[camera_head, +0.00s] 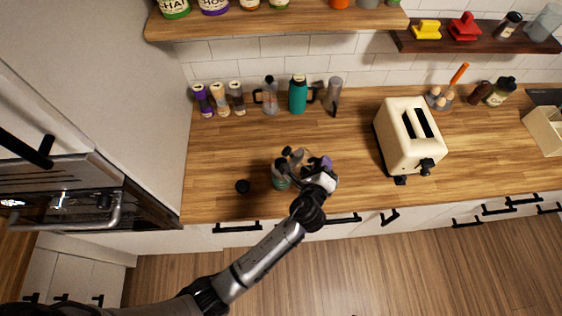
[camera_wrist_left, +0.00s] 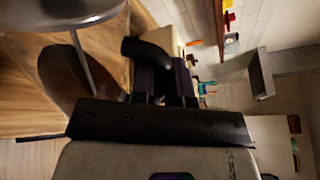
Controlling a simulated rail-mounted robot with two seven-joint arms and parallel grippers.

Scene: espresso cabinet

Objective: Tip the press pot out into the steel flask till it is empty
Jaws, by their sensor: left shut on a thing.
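My left gripper (camera_head: 308,165) is over the front part of the wooden counter. It is shut on the press pot (camera_head: 294,156), whose black handle (camera_wrist_left: 150,52) sits between the fingers in the left wrist view. The pot looks tilted, and the gripper hides much of it. A short grey-green vessel, seemingly the steel flask (camera_head: 280,181), stands just below and left of the pot. Its mouth is hidden, so I cannot tell whether liquid flows. My right gripper is in neither view.
A small black cap (camera_head: 242,186) lies left of the flask. A cream toaster (camera_head: 408,137) stands to the right. Bottles, a glass pot (camera_head: 270,96), a teal mug (camera_head: 298,96) and a grey container (camera_head: 334,94) line the wall. The counter (camera_head: 225,145) between is clear.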

